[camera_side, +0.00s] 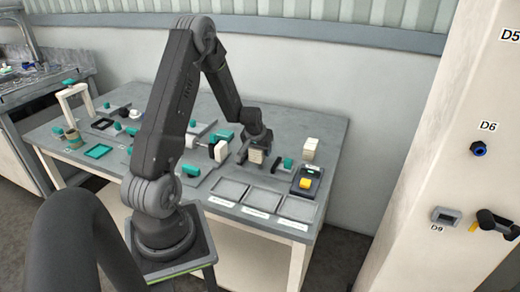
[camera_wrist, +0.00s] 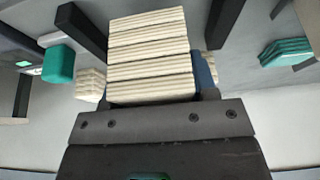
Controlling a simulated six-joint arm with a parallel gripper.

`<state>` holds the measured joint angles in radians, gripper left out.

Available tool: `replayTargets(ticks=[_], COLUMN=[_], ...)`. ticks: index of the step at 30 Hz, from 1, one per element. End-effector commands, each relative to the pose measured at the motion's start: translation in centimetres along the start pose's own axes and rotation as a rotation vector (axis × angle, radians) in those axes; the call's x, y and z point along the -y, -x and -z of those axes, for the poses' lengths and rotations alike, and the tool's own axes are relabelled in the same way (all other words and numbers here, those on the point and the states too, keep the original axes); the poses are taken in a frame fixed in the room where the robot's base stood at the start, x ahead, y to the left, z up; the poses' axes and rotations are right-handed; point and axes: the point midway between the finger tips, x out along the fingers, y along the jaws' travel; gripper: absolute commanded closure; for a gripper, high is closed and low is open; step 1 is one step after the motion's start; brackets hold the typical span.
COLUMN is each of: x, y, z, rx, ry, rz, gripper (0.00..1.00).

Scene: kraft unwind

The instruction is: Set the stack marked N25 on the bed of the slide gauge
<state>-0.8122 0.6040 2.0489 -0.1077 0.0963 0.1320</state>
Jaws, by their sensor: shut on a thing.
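My gripper (camera_side: 258,146) is over the right half of the grey table, shut on a cream stack of thin layers (camera_side: 256,156). The held stack (camera_wrist: 150,55) fills the middle of the wrist view, its layered edges facing the camera. I cannot read a mark on it, so I cannot tell whether it is N25. In the side view it is near the tabletop; I cannot tell whether it touches anything below. Another cream stack (camera_side: 309,149) stands to the right. I cannot tell for sure which fixture is the slide gauge.
Three shallow grey trays (camera_side: 264,199) line the front of the table (camera_side: 330,150). A black device with a yellow part (camera_side: 305,183) is at the right. Teal blocks (camera_side: 192,171) and small fixtures crowd the middle and left. A teal block (camera_wrist: 59,64) shows left in the wrist view.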

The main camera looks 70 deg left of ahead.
Motion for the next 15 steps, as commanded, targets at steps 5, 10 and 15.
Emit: replayTargets(ticks=[5,10,15], x=[0.0,-0.01,-0.01], y=[-0.12,-0.47,-0.84], z=[-0.04,-0.2,-0.38], rx=[0.0,0.001,0.001], ry=[0.0,0.002,0.0], rz=[0.0,0.0,0.0], gripper=[0.75,0.75,0.75])
